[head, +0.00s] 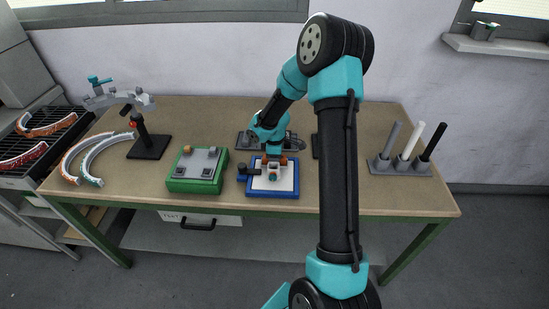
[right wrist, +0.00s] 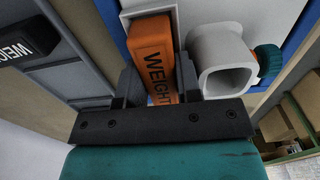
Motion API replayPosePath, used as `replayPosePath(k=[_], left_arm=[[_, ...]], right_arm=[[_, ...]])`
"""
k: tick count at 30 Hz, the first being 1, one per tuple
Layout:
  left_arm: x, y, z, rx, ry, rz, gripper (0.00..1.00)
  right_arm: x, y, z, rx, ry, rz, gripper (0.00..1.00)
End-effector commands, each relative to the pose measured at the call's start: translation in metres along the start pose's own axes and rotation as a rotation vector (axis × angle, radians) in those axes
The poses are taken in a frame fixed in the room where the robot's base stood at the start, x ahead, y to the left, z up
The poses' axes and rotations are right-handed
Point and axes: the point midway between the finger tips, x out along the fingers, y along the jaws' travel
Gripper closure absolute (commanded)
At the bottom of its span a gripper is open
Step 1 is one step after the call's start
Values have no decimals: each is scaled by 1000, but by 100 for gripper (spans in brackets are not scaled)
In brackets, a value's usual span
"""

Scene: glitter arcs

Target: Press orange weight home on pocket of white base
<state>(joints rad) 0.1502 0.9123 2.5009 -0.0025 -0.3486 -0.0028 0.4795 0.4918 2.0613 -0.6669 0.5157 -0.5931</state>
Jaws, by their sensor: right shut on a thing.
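The orange weight (right wrist: 152,50), marked "WEIGHT", sits between the two dark fingers of my right gripper (right wrist: 160,82) in the right wrist view. The fingers are shut on it. White walls of the pocket (right wrist: 128,12) border its far end; how deep it sits cannot be told. In the head view the white base (head: 286,184) has a blue rim and lies mid-table. My right gripper (head: 269,150) is at its back edge, and a little orange shows beside it. My left gripper is not in view.
A grey square tube (right wrist: 222,72) with a teal knob stands close beside the weight. A green box (head: 196,171) is left of the base. Grey, white and black posts (head: 404,150) stand at right. Glittery arcs (head: 85,160) lie at left.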

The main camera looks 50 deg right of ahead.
Motion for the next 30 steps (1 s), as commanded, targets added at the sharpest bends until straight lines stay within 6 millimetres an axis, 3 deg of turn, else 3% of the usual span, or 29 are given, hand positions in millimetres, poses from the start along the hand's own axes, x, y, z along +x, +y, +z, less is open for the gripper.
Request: replayPosePath(k=[11,12,15,16,19,30], left_arm=[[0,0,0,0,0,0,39],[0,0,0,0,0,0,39],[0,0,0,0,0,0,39],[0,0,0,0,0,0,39],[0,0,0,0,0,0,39],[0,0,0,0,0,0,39]], right_arm=[[5,-2,0,0,-1,-7,100],[5,-2,0,0,-1,-7,67],[5,-2,0,0,-2,-8,58],[6,-2,1,0,-2,-9,67],[6,-2,1,0,-2,-9,58],[4,-3,1,0,-3,-10,58]])
